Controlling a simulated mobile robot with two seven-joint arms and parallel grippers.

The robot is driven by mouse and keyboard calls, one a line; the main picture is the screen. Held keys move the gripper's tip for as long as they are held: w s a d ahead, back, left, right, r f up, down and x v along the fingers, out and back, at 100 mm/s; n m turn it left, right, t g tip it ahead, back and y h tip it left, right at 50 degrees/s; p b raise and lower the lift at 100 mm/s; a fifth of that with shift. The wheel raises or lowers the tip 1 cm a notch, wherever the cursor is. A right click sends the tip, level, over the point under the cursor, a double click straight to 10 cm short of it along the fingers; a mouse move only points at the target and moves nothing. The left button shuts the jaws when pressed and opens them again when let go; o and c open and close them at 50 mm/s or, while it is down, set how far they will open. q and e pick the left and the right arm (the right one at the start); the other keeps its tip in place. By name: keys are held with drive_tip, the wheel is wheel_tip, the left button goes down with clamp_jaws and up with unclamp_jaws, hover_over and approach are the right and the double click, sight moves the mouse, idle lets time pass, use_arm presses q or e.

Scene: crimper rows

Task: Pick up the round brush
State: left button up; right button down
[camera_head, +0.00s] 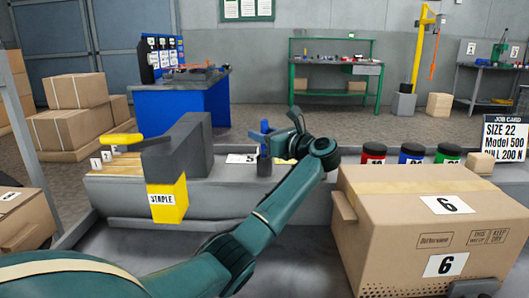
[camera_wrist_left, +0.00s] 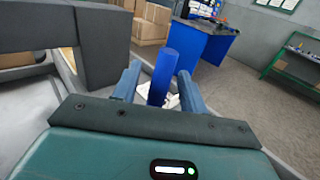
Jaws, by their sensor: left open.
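A blue upright cylinder (camera_head: 264,145), which looks like the round brush's handle, stands in a dark block or base on the grey bench. In the left wrist view the blue handle (camera_wrist_left: 163,75) shows upright between the two finger tips, or just beyond them. My left gripper (camera_head: 278,136) is open beside the handle, its fingers to either side in the wrist view (camera_wrist_left: 158,84). I cannot tell whether a finger touches it. The brush's lower end is hidden. My right gripper is not clearly seen.
A grey post with a yellow STAPLE block (camera_head: 167,201) stands left of the handle. A cardboard box marked 6 (camera_head: 400,228) is at right. Red, blue and green jars (camera_head: 411,153) stand behind it. A white label 5 (camera_head: 242,159) lies near the handle.

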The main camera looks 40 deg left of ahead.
use_arm(q)
drive_tip(key=shift+c, duration=0.3)
clamp_jaws()
wheel_tip(320, 180, up, 9)
drive_tip(key=shift+r+p, duration=0.1)
drive_tip(key=shift+p, duration=1.05)
drive_tip(key=shift+r, duration=0.45)
use_arm(e)
drive_tip(key=shift+w+d+m+g+h, duration=0.2)
drive_tip(key=shift+d+m+g+h, duration=0.35)
drive_tip(key=shift+h, duration=0.25)
